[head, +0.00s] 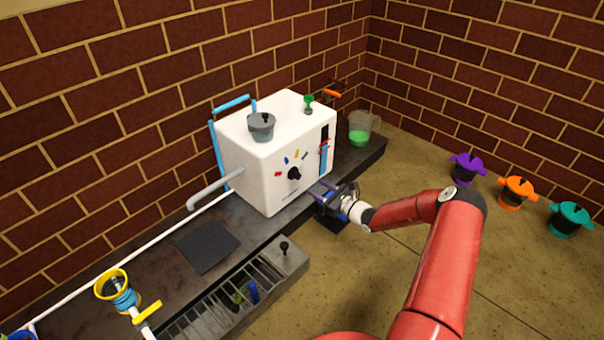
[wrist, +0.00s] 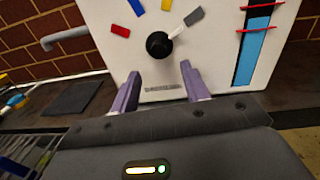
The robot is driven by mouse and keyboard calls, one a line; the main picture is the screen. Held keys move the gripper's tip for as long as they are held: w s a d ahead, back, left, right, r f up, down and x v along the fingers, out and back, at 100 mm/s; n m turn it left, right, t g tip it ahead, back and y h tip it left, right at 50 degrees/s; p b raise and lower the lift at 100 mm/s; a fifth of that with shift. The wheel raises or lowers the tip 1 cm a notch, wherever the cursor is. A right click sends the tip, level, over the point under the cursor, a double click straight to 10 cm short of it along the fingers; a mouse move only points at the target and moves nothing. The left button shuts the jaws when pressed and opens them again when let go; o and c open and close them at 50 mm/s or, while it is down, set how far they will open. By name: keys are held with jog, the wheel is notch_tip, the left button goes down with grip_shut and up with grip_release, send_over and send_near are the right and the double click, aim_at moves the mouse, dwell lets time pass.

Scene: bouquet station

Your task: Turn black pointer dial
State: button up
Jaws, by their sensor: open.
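The black pointer dial (head: 294,174) is on the front face of the white box-shaped machine (head: 262,195). Colored marks in red, blue, yellow and grey fan out above it. My gripper (head: 322,190) is just in front of the machine, right of and below the dial. In the wrist view its two purple fingers (wrist: 160,82) are apart and empty, with the dial beyond and above the fingertips, not touched.
A blue level gauge (head: 324,150) is right of the dial. A grey spout (head: 215,188) sticks out left. A jug of green liquid (head: 361,128) stands behind right. Lidded pots stand far right.

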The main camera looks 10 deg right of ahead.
aim_at(300, 177)
jog(key=b+x, duration=0.1)
jog(key=x, duration=0.6)
jog(key=shift+w+a, duration=0.15)
jog(key=shift+a, duration=0.1)
jog(key=c, duration=1)
